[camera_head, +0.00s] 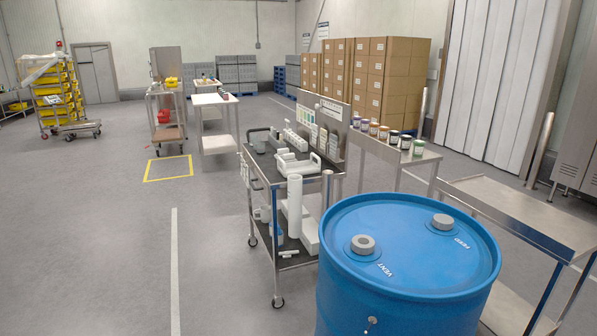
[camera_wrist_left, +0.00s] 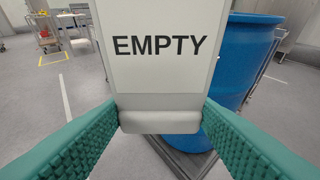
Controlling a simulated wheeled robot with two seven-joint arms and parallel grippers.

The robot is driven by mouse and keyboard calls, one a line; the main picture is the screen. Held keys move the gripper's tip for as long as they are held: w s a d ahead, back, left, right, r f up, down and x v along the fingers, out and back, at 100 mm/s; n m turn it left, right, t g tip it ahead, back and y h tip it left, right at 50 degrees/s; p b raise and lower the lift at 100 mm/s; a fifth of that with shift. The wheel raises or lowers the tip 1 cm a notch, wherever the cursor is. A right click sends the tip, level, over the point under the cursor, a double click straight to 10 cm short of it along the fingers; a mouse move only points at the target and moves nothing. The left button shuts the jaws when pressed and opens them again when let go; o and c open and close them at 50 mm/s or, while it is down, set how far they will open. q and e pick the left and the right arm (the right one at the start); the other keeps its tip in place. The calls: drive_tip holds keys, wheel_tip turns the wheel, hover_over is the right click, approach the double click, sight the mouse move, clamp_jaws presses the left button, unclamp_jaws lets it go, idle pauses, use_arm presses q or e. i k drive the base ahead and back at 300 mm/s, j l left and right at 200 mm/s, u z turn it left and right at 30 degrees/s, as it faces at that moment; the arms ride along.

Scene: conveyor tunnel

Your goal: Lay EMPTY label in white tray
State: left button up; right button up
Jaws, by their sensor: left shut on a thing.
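My left gripper (camera_wrist_left: 160,122) shows in the left wrist view with its green ridged fingers shut on the white EMPTY label (camera_wrist_left: 160,75). The label is a flat plate with black lettering and a thick grey-white lower edge between the fingertips. It is held in the air, with the blue drum behind it. Neither gripper shows in the head view, and my right gripper is in no view. A white tray-like piece with raised handles (camera_head: 297,165) lies on the cart's top shelf in the head view. I cannot tell for sure that it is the white tray.
A blue drum (camera_head: 400,250) marked VENT and FEED stands at the front right, close to the dark-shelved cart (camera_head: 262,170). Several jars (camera_head: 395,137) stand on a steel table behind. A low steel bench (camera_head: 520,215) is right of the drum. Floor at the left is clear.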

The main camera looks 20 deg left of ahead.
sight(297, 168)
drive_tip(key=i+j+z, duration=0.25)
drive_tip(key=j, duration=0.4)
drive_tip(key=j+z, duration=0.25)
drive_tip(key=j, duration=0.45)
drive_tip(key=i+j+z, duration=0.1)
drive_tip(key=j+z, duration=0.15)
drive_tip(key=j, duration=0.45)
